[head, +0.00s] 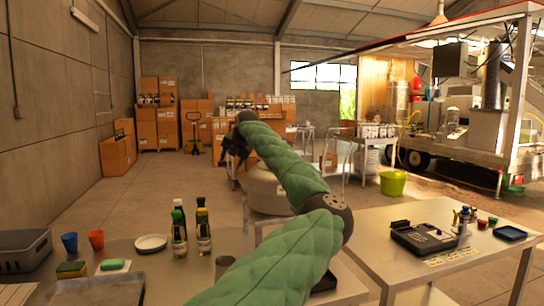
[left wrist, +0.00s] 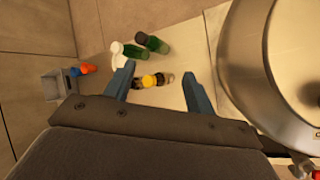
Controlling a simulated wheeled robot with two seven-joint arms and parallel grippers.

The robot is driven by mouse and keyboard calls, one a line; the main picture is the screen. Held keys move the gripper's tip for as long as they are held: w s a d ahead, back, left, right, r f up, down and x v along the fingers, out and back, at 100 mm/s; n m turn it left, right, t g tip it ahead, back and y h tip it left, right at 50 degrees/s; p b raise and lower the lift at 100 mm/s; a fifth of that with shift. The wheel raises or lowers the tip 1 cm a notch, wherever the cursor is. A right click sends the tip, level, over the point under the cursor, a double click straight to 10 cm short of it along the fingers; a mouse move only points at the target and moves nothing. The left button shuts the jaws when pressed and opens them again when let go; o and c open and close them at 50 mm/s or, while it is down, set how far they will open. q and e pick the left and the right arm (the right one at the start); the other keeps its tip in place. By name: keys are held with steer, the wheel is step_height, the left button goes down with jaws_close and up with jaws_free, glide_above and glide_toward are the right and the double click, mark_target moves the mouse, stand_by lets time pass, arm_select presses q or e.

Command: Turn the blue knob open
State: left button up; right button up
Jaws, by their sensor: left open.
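I cannot make out a blue knob for certain in either view. My left gripper (head: 235,146) is raised at the end of my green padded arm, in front of a large round metal vessel (head: 266,190). In the left wrist view my left gripper (left wrist: 158,68) has its two blue-grey fingers spread, with nothing held between them. The vessel's rounded steel side and rim (left wrist: 240,60) fill the right of that view, beside the fingers. A small cluster of brass and bluish fittings (head: 463,214) stands on the right table, too small to tell. My right gripper is not in view.
The near table (head: 130,262) holds several bottles (head: 203,232), a white plate (head: 151,243), blue and orange cups and sponges. The right table (head: 385,222) carries a dark device (head: 423,238) and a blue tray (head: 510,233). A green bucket (head: 393,183) stands behind.

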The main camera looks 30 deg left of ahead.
arm_select(q)
steer(key=w+d+r+m+t+h, duration=0.1)
steer(key=w+d+r+h, duration=0.2)
steer(key=d+r, duration=0.3)
steer(key=w+d+r+m+t+h, duration=0.1)
steer(key=w+d+r+m+h, duration=0.2)
steer(key=d, duration=0.4)
steer(key=shift+n+h, duration=0.3)
steer(key=shift+n, duration=0.2)
steer(key=x, duration=0.1)
steer(key=p+x, duration=0.1)
steer(key=x, duration=0.1)
steer(key=p+x, duration=0.1)
steer(key=x, duration=0.1)
steer(key=shift+d, duration=0.3)
steer(key=shift+w+f, duration=0.2)
steer(key=shift+f, duration=0.3)
steer(key=shift+w+f, duration=0.25)
steer(key=shift+f, duration=0.2)
steer(key=c, duration=1)
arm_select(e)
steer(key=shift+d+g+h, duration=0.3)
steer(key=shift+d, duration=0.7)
